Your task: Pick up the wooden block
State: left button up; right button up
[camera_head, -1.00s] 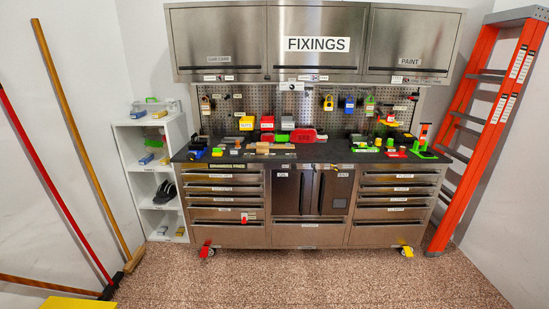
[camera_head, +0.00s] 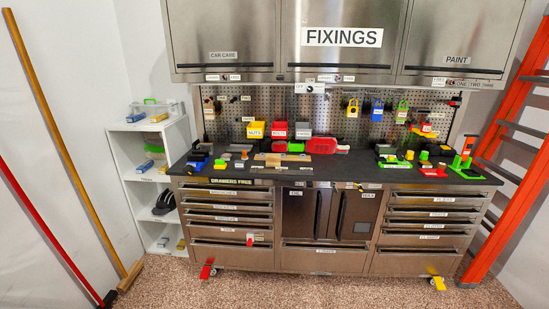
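A small tan piece that looks like the wooden block (camera_head: 272,159) lies on the dark worktop (camera_head: 330,176) of the steel toolchest, left of the middle and near the front. It sits in front of a red and green item (camera_head: 318,146). It is small in the picture, so its exact shape is hard to tell. Neither of my grippers shows in the head view.
Yellow, red and grey bins (camera_head: 280,130) stand behind the block. Green and red tools (camera_head: 435,168) crowd the worktop's right end. White shelves (camera_head: 150,170) stand left, an orange ladder (camera_head: 520,160) right. Brooms lean on the left wall. Speckled floor in front is clear.

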aim_at(272, 160)
jog(key=i, duration=1.35)
jog(key=z, duration=0.45)
